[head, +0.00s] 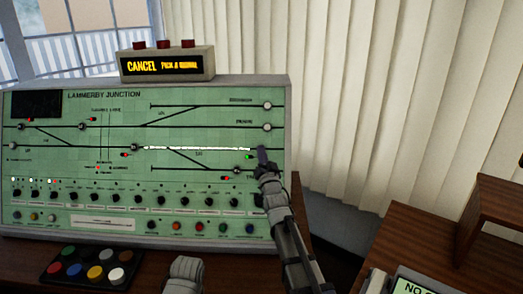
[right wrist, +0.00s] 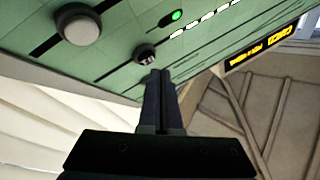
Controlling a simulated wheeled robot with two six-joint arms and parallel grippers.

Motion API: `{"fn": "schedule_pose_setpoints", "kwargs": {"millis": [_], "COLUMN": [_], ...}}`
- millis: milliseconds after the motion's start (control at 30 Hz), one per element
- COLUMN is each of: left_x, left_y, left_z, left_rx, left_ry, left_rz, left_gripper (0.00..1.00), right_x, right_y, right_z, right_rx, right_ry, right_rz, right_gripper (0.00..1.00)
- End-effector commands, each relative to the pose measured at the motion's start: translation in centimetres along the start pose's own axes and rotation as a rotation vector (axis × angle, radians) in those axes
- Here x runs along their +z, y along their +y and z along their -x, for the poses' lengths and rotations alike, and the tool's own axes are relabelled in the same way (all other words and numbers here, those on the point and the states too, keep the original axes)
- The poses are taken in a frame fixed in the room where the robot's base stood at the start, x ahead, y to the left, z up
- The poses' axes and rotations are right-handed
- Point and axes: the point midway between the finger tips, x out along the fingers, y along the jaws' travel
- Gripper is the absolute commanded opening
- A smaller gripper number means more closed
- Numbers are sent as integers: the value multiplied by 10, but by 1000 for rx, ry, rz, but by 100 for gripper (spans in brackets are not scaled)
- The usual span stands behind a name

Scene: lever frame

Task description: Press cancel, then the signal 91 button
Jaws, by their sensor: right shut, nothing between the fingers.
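The green signal panel (head: 60,110), headed Lammerby Junction, stands upright on the desk. The display box (head: 168,65) on top shows CANCEL and a smaller line, perhaps PICK A SIGNAL. My right gripper (head: 263,152) is shut and empty, its tips at the panel's right side by the end of a lit white track line (head: 195,148). In the right wrist view the shut fingers (right wrist: 158,75) point at a small dark round button (right wrist: 146,54); I cannot tell whether they touch. The labels for signal 91 and the cancel button are too small to read. My left gripper is not in view.
A large grey round button (right wrist: 78,24) and a green light (right wrist: 176,15) are near the fingers. A row of dark knobs (head: 158,200) runs below the track diagram. A black tray of coloured buttons (head: 90,265) lies on the desk. Pale blinds (head: 400,90) hang behind.

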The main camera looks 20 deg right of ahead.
Motion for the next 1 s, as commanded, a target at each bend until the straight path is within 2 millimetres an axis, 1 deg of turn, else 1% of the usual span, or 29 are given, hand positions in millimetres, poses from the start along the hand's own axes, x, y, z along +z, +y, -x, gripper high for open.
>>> {"fn": "schedule_pose_setpoints", "kwargs": {"millis": [700,1000], "left_x": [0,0], "left_y": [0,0], "left_z": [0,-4], "left_rx": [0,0], "left_ry": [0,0], "left_rz": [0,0], "left_gripper": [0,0], "right_x": [0,4], "right_y": [0,4], "right_z": [0,-6], "right_rx": [0,0], "right_ry": [0,0], "right_rz": [0,0], "right_gripper": [0,0]}}
